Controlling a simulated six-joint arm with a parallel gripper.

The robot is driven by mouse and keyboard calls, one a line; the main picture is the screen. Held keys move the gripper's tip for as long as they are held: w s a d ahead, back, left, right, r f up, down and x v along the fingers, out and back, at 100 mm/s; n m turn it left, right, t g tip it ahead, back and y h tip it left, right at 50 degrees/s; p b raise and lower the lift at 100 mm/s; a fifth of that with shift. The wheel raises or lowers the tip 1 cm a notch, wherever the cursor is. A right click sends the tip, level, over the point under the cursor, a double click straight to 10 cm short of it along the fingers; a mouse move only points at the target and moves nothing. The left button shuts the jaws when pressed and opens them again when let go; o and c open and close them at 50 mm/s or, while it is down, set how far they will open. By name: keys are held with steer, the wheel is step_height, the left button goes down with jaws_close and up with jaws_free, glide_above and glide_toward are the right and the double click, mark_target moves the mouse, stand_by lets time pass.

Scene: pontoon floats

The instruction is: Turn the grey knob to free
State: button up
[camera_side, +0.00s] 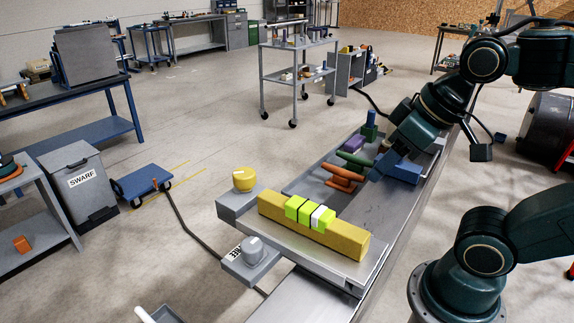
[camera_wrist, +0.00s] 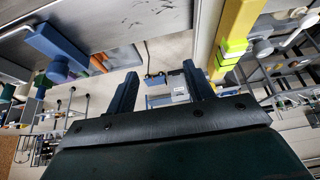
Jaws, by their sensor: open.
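The grey knob (camera_side: 253,247) sits on a grey box at the near left corner of the tray in the side view. A pale mark shows on its top, and a small black-and-white label lies beside it. A yellow knob (camera_side: 244,178) stands on another grey box farther back. My gripper (camera_side: 376,170) is well to the right of the grey knob, over the far part of the tray, apart from both knobs. In the wrist view my gripper (camera_wrist: 160,84) has its two fingers spread with nothing between them.
A yellow bar (camera_side: 347,238) with lime blocks and a white block lies across the tray (camera_side: 335,262). Orange pieces (camera_side: 344,178), a green bar (camera_side: 354,159), a purple block (camera_side: 354,143) and a blue block (camera_side: 406,172) lie near my gripper. Air above the grey knob is clear.

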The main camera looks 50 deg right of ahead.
steer(key=w+a+r+g, duration=0.3)
steer(key=w+a+r, duration=0.2)
steer(key=w+a, duration=0.25)
steer(key=r+m+g, duration=0.1)
steer(key=m+g, duration=0.1)
steer(key=g, duration=0.1)
glide_above(251, 243)
steer(key=shift+r, duration=0.2)
step_height(251, 243, down, 14)
steer(key=shift+r, duration=0.1)
stand_by(0.5)
steer(key=shift+c, duration=0.4)
steer(key=c, duration=0.9)
